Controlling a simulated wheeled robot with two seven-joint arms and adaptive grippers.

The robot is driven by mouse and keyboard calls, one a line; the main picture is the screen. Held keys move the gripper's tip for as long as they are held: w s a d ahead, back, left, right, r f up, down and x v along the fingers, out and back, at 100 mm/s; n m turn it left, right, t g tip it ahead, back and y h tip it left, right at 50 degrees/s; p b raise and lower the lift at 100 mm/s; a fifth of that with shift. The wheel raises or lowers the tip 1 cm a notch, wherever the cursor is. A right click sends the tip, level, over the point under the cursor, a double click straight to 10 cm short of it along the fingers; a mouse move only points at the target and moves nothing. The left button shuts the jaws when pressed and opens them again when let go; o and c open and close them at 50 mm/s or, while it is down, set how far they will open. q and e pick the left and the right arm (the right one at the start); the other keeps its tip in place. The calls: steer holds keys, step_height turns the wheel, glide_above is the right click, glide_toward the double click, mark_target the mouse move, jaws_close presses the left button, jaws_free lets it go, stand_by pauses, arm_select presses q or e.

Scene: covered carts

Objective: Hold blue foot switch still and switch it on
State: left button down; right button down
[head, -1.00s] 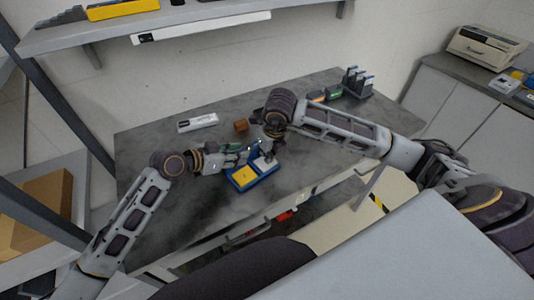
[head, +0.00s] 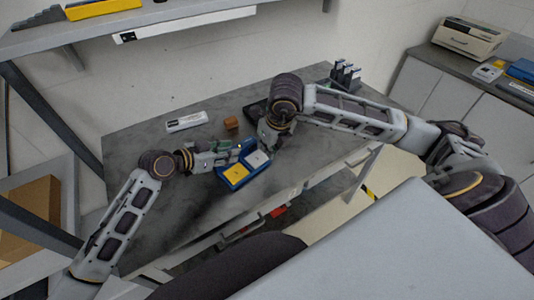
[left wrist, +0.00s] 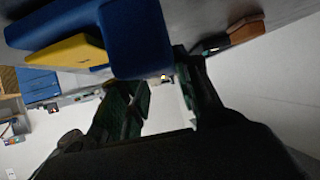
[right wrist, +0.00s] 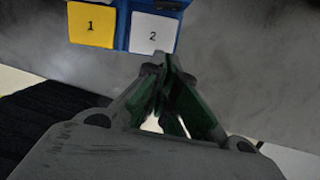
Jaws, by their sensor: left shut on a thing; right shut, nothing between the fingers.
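The blue foot switch (head: 236,184) lies on the dark grey table, with a yellow pedal marked 1 (right wrist: 92,25) and a pale grey pedal marked 2 (right wrist: 153,32). My left gripper (head: 237,148) is shut on the switch's blue body at its back left. In the left wrist view its fingers (left wrist: 160,80) meet the blue body (left wrist: 135,38). My right gripper (head: 268,143) is shut and empty beside the grey pedal. In the right wrist view its fingertips (right wrist: 165,66) sit just off that pedal's edge; whether they touch the table is unclear.
A brown block (head: 231,123) and a white box (head: 186,121) lie behind the switch. A dark tray (head: 253,110) is partly hidden by my right arm. A dark rack (head: 345,74) stands at the table's back right. The front left tabletop is clear.

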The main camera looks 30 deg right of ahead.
steer(key=shift+v, duration=2.8)
steer(key=shift+d, duration=0.15)
arm_select(q)
steer(key=c, duration=0.9)
jaws_free()
steer(key=shift+c, duration=0.2)
arm_select(e)
steer(key=shift+w, duration=0.1)
arm_select(q)
steer(key=shift+a, duration=0.1)
steer(key=v, duration=1.2)
steer(key=shift+f, duration=0.15)
arm_select(e)
steer(key=shift+f, duration=0.1)
